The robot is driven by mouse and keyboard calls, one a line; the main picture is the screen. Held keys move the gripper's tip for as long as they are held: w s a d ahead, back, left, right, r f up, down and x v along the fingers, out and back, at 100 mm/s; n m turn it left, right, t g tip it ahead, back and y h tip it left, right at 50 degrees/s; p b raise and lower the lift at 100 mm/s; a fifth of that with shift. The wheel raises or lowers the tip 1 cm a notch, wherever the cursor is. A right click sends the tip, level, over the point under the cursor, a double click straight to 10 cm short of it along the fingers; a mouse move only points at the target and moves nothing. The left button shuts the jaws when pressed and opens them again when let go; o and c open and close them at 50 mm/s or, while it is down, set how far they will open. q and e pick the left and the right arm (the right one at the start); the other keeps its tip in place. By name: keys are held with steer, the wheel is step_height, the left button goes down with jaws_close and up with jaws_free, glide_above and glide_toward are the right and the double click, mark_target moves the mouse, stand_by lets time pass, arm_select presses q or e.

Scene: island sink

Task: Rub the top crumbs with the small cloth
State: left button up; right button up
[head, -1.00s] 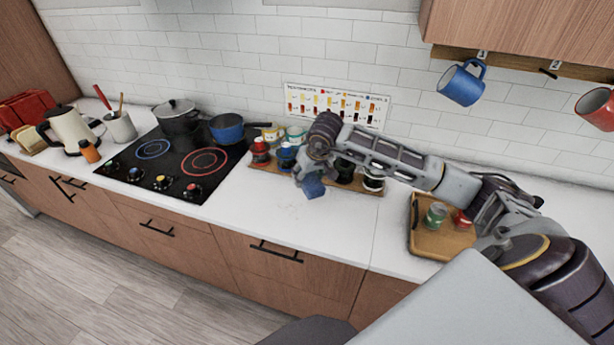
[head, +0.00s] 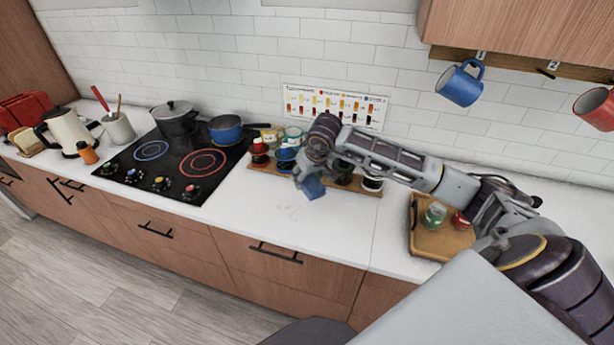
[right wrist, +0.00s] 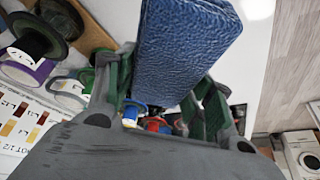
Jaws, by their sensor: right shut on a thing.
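The small cloth (head: 313,187) is blue and folded. My right gripper (head: 304,178) is shut on it, just over the white counter near the front of the spice rack. In the right wrist view the cloth (right wrist: 182,45) sits between the two fingers of my right gripper (right wrist: 165,90). Faint crumbs (head: 292,210) lie on the white counter (head: 260,222), a little in front and to the left of the cloth. I cannot tell whether the cloth touches the counter. My left gripper is not in view.
A wooden rack (head: 366,191) with several jars stands right behind the cloth. The black cooktop (head: 135,170) with a blue pan (head: 226,130) and a pot (head: 175,119) is to the left. A wooden tray (head: 428,241) with two cans is to the right. The front counter is clear.

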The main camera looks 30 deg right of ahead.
steer(key=shift+f+b, duration=0.9)
steer(key=shift+f, duration=1.45)
steer(key=shift+w+r, duration=0.1)
